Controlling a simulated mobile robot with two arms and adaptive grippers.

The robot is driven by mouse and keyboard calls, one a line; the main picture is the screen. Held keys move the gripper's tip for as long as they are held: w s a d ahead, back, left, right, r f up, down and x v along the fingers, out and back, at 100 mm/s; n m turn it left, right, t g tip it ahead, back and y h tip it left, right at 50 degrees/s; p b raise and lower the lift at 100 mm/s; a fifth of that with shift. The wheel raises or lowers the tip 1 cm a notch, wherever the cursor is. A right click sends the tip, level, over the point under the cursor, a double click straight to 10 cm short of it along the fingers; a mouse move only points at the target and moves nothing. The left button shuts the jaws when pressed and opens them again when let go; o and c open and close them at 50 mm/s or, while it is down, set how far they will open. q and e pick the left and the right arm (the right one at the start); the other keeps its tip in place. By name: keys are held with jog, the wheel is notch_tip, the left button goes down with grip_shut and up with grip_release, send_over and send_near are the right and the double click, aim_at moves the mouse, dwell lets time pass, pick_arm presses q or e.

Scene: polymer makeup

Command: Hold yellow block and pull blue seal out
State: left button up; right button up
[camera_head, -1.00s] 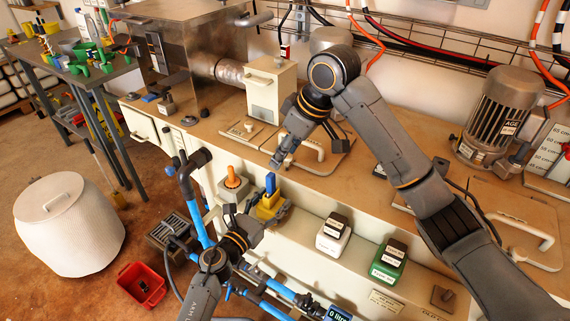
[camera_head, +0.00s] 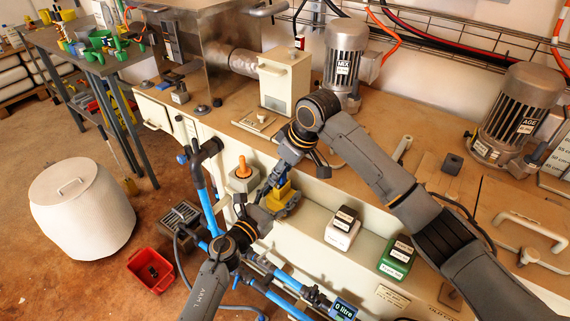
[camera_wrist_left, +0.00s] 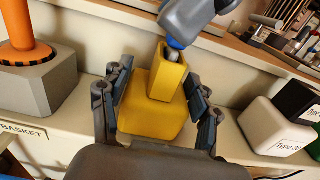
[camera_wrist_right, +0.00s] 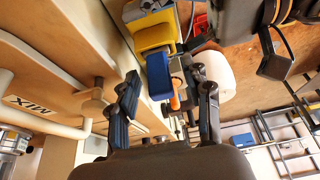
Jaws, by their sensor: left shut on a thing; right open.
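The yellow block (camera_head: 284,191) stands on the white ledge, and its upright yellow neck shows in the left wrist view (camera_wrist_left: 168,78). My left gripper (camera_head: 268,208) is shut on the yellow block, one finger on each side (camera_wrist_left: 160,118). The blue seal (camera_wrist_right: 158,76) sticks out of the block's neck. In the left wrist view only a bit of blue (camera_wrist_left: 176,43) shows at the top of the neck, below my right gripper. My right gripper (camera_wrist_right: 166,100) is open just above the block, its fingers on either side of the seal's line; I cannot tell whether they touch it.
An orange plug in a grey block (camera_head: 241,171) stands just left of the yellow block. White (camera_head: 343,228) and green (camera_head: 397,258) containers with black caps stand to the right. A red bin (camera_head: 150,285) and a white lidded basket (camera_head: 82,210) are on the floor.

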grip_shut()
jog(key=shift+r, duration=0.75)
dwell(0.6)
jog(key=shift+r, duration=2.5)
pick_arm(q)
jog(key=o, duration=1.3)
